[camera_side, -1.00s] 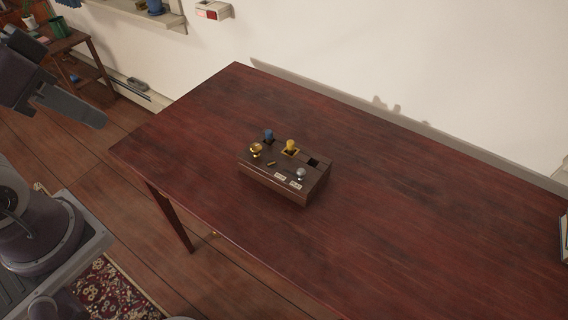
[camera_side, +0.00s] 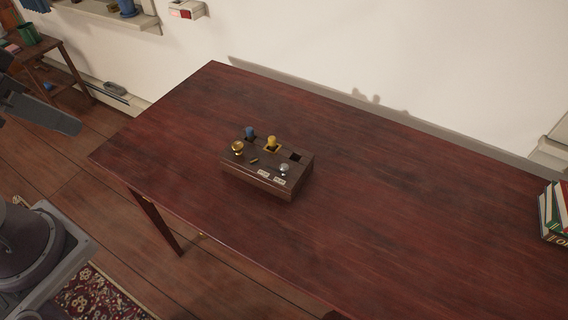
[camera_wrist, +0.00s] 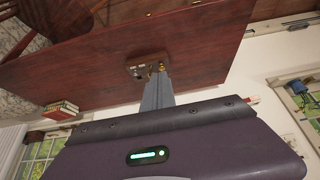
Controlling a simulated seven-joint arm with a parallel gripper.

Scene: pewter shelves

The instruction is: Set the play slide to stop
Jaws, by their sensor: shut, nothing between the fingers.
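A small brown wooden box (camera_side: 268,185) stands on the dark red table. A silver round knob (camera_side: 284,168) sits at the right of its top, close to the right-hand one of two white labels (camera_side: 279,181). The other label (camera_side: 263,174) lies to its left. The lettering is too small to read surely. My gripper (camera_wrist: 158,68) is shut and empty. In the wrist view its fingers point toward the box and cover part of it. In the side view it is at the left edge, well apart from the box.
The box also carries a brass knob (camera_side: 238,148), a blue knob (camera_side: 250,132), a yellow knob (camera_side: 272,142) and a dark square opening (camera_side: 295,157). The table (camera_side: 400,210) around the box is clear. A wall runs behind it.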

